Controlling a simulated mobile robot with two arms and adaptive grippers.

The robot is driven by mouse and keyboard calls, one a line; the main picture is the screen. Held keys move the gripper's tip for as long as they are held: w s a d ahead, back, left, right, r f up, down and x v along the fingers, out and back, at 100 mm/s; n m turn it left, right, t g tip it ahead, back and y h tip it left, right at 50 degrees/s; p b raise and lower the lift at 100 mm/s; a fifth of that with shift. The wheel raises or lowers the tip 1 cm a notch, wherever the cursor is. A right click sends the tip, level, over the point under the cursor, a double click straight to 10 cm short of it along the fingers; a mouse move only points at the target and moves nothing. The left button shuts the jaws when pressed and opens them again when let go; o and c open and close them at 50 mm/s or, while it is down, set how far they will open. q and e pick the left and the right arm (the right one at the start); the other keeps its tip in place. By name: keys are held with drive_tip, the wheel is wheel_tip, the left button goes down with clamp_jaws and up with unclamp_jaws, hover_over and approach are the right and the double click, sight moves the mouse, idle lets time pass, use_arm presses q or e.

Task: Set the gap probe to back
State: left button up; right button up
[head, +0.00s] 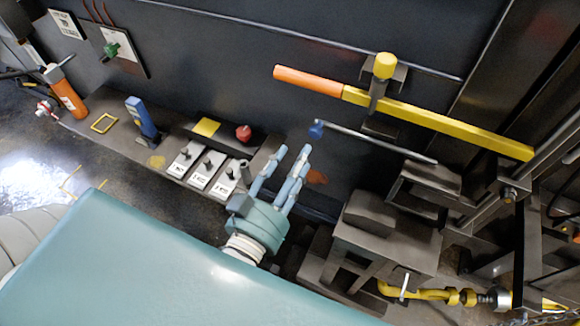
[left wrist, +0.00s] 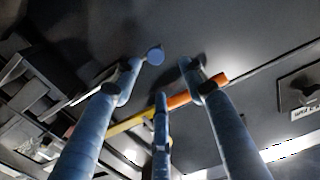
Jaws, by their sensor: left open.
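A thin grey rod with a blue round knob (head: 316,130) runs along the dark panel, its knob at the left end; nothing labels it as the gap probe, so I cannot be sure it is that. My left gripper (head: 291,155) is open and empty, its pale blue fingers pointing up just below and left of the knob. In the left wrist view the knob (left wrist: 155,56) shows beyond and between the spread fingertips (left wrist: 160,76), apparently apart from them. My right gripper is not in view.
A yellow bar with an orange end (head: 309,81) sits above the rod. A red button (head: 243,132) and several white labelled switches (head: 200,178) are left of the gripper. Dark metal blocks (head: 385,235) stand to its right. A blue handheld device (head: 142,118) is farther left.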

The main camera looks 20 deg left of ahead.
use_arm(q)
drive_tip(key=shift+s+a, duration=0.1)
drive_tip(key=shift+s, duration=0.9)
drive_tip(key=s+d+f+m+g+h+b, duration=0.1)
drive_tip(key=s+d+f+g+b, duration=0.15)
drive_tip(key=f, duration=1.25)
drive_tip(key=s+d+f+g+b, duration=0.1)
drive_tip(key=s+f+g, duration=0.15)
drive_tip(key=f, duration=1.15)
drive_tip(key=s+d+f+m+g+h+b, duration=0.1)
drive_tip(key=s+d+f+g+b, duration=0.15)
drive_tip(key=f, duration=1.25)
drive_tip(key=s+a+f+g+y+b, duration=0.1)
drive_tip(key=s+a+f+g, duration=0.1)
drive_tip(key=s+f, duration=0.45)
drive_tip(key=s+a+f+g+b, duration=0.1)
drive_tip(key=s+a+f+g, duration=0.2)
drive_tip(key=f, duration=0.7)
drive_tip(key=s+a+f+g+b, duration=0.1)
drive_tip(key=s+a+f+g, duration=0.1)
drive_tip(key=s+a+f, duration=0.2)
drive_tip(key=s+a+f+g+y+b, duration=0.1)
drive_tip(key=s+a+f, duration=0.4)
drive_tip(key=s, duration=0.5)
wheel_tip(320, 180, down, 3)
drive_tip(key=shift+s+r+g+y+b, duration=0.25)
drive_tip(key=shift+g+y+b, duration=0.1)
drive_tip(key=shift+g, duration=0.4)
